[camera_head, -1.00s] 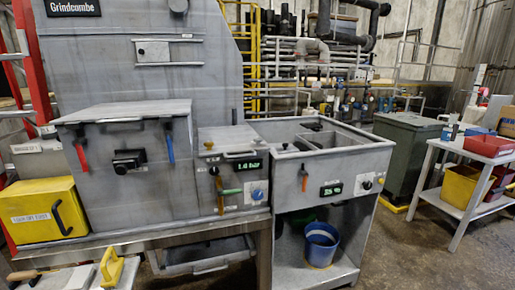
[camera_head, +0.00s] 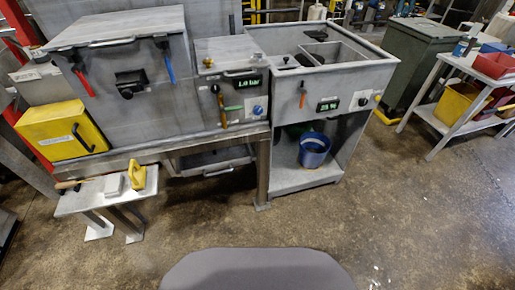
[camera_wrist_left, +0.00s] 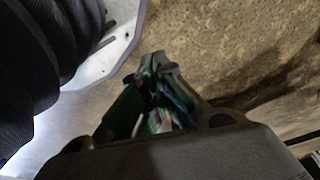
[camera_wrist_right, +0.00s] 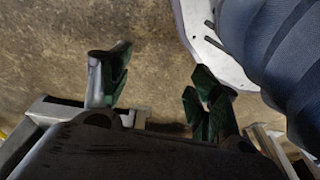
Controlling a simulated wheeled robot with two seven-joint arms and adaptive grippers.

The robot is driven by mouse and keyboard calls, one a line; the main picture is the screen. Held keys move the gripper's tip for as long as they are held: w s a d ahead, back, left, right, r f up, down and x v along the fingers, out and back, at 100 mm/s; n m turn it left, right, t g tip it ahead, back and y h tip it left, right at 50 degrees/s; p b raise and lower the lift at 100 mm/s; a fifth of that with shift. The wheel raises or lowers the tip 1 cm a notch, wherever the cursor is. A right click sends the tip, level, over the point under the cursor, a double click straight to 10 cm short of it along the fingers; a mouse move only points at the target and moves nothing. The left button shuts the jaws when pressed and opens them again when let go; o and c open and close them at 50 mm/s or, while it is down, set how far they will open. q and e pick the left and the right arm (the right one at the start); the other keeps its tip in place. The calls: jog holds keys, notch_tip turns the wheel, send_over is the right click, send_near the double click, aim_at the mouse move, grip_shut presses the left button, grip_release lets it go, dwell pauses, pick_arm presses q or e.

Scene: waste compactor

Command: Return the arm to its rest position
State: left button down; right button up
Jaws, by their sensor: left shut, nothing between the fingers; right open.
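My left gripper (camera_wrist_left: 158,85) is in the left wrist view, its green-lined fingers shut together with nothing between them. Brown floor lies beyond it. My right gripper (camera_wrist_right: 160,85) is in the right wrist view, its two green-padded fingers well apart and empty above the floor. Neither gripper shows in the head view. There the grey compactor box (camera_head: 125,80) stands closed, with a red handle and a blue handle on its front.
A blue bucket (camera_head: 314,150) stands under the sink unit (camera_head: 350,80). A white table (camera_head: 450,75) holds bins at the right. The front floor is clear.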

pick_arm(q)
jog(key=s+a+r+p, duration=0.1)
jog(key=s+a+p, duration=0.2)
jog(key=s+p, duration=0.4)
jog(key=s+a+r+g+p, duration=0.1)
jog(key=s+a+r+p, duration=0.1)
jog(key=s+p, duration=0.6)
jog(key=shift+s+a+y, duration=0.4)
jog(key=shift+s, duration=0.4)
pick_arm(e)
jog(key=s+d+r, duration=0.1)
jog(key=s+d, duration=0.2)
jog(key=s, duration=0.5)
jog(key=s+d+r+g, duration=0.1)
jog(key=s+d+r, duration=0.1)
jog(key=s, duration=0.6)
jog(key=shift+s+d+h, duration=0.35)
jog(key=shift+d+h, duration=0.05)
